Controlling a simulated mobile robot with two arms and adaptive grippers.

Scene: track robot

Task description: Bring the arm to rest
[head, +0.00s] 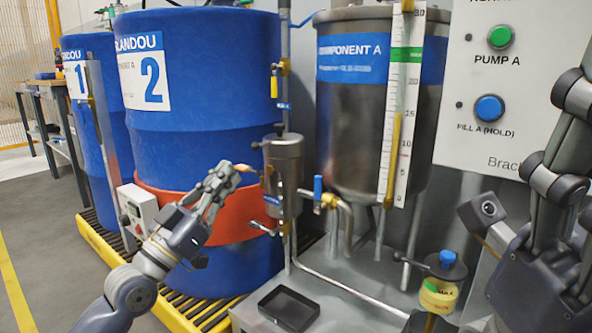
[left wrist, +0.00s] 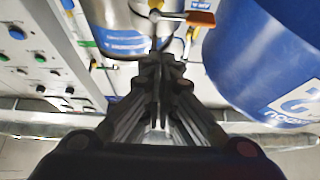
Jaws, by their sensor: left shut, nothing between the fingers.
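My left gripper (head: 232,174) is in front of the blue drum marked 2 (head: 200,95), at the height of its orange band. Its fingers are shut and empty, pointing up and right toward a small metal canister (head: 284,165). An orange-brown handle shows just by the fingertips; I cannot tell whether they touch it. In the left wrist view the closed fingers (left wrist: 158,65) point toward a steel vessel and pipework. Parts of my right arm and hand stand close at the right edge; its fingertips are not clearly shown.
A steel tank labelled Component A (head: 350,110) and a white scale (head: 401,110) stand behind. A panel with green (head: 500,37) and blue (head: 489,108) buttons is at upper right. A black tray (head: 289,308) and a yellow-labelled container (head: 440,290) are on the metal bench.

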